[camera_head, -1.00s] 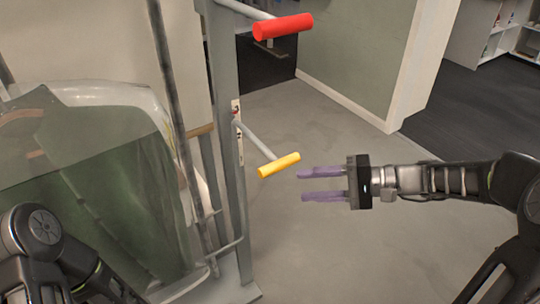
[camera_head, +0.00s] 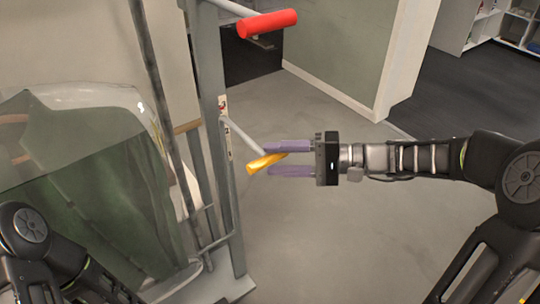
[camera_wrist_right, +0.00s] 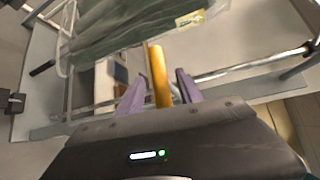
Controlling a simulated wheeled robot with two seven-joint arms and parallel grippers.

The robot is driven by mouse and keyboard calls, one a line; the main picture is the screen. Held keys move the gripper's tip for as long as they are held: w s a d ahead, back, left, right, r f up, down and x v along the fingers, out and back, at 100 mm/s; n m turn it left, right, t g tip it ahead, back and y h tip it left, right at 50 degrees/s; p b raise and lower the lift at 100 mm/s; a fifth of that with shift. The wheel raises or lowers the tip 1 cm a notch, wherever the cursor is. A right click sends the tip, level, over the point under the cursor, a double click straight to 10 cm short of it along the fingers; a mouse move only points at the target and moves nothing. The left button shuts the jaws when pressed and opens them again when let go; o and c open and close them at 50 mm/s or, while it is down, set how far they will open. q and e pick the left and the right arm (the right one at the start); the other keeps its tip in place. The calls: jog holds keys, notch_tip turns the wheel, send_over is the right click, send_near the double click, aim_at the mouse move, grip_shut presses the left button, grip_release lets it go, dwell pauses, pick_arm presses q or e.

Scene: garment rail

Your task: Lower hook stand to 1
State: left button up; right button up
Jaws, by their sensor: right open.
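The hook stand (camera_head: 213,120) is a grey upright post on the left of the head view. A thin rod with a yellow handle (camera_head: 257,165) sticks out of its numbered middle part. A red handle (camera_head: 268,23) sits on another rod higher up. My right gripper (camera_head: 288,159) is open, with its two purple fingers one above the other in the head view and the yellow handle partly between them. In the right wrist view the yellow handle (camera_wrist_right: 159,72) lies between the two spread fingers (camera_wrist_right: 160,95). My left gripper is out of view; only left arm links show.
A clear plastic-covered green garment (camera_head: 85,190) hangs left of the post. The stand's base (camera_head: 200,290) is on the floor at the bottom. Grey floor (camera_head: 330,235) is open to the right. A wall (camera_head: 345,50) and shelves (camera_head: 490,25) stand behind.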

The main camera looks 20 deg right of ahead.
jog(key=shift+x, duration=1)
jog(key=shift+c, duration=0.3)
grip_shut()
dwell(0.4)
